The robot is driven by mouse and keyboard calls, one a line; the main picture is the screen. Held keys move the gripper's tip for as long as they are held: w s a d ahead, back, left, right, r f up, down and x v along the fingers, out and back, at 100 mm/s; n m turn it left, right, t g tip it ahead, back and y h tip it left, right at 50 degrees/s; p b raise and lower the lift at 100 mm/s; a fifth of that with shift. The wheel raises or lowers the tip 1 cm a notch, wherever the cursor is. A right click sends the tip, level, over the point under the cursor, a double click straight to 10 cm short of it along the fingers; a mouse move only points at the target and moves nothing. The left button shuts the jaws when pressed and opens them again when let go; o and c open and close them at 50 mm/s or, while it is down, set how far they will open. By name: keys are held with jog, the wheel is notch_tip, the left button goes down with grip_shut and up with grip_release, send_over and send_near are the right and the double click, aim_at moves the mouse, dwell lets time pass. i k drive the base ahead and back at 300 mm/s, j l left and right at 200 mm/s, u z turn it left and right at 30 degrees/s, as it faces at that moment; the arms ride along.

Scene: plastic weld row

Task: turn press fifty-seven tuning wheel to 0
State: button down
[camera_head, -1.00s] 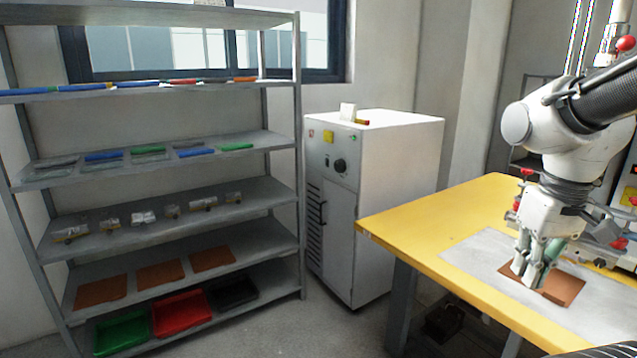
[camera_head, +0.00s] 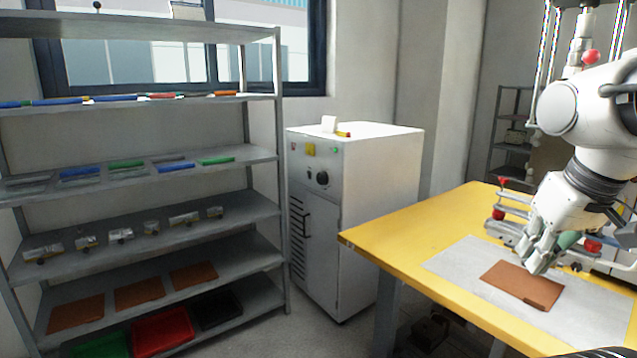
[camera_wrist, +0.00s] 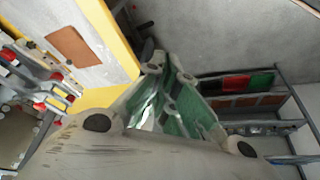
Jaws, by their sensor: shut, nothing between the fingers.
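The press (camera_head: 615,235) stands at the right edge of the head view, partly cut off and partly behind my arm. Red knobs show on it, one at its front (camera_head: 593,246) and one on its left side (camera_head: 498,213). I cannot tell which part is the tuning wheel or read any number. My gripper (camera_head: 540,264) is shut and empty, tilted down above the back of a brown sheet (camera_head: 510,280). In the wrist view its greenish fingers (camera_wrist: 166,68) come together, and red knobs (camera_wrist: 57,77) show at the left, apart from them.
The yellow table (camera_head: 395,240) bears a grey mat (camera_head: 455,262) under the brown sheet. A white cabinet (camera_head: 375,180) with a dark knob (camera_head: 322,178) stands left of it. A grey shelf rack (camera_head: 245,257) fills the left. Some floor is free between them.

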aim_at(321, 178)
jog(key=i+j+u, duration=0.2)
jog(key=i, duration=0.8)
jog(key=i+j+u, duration=0.25)
jog(key=i, duration=0.8)
jog(key=l, duration=0.1)
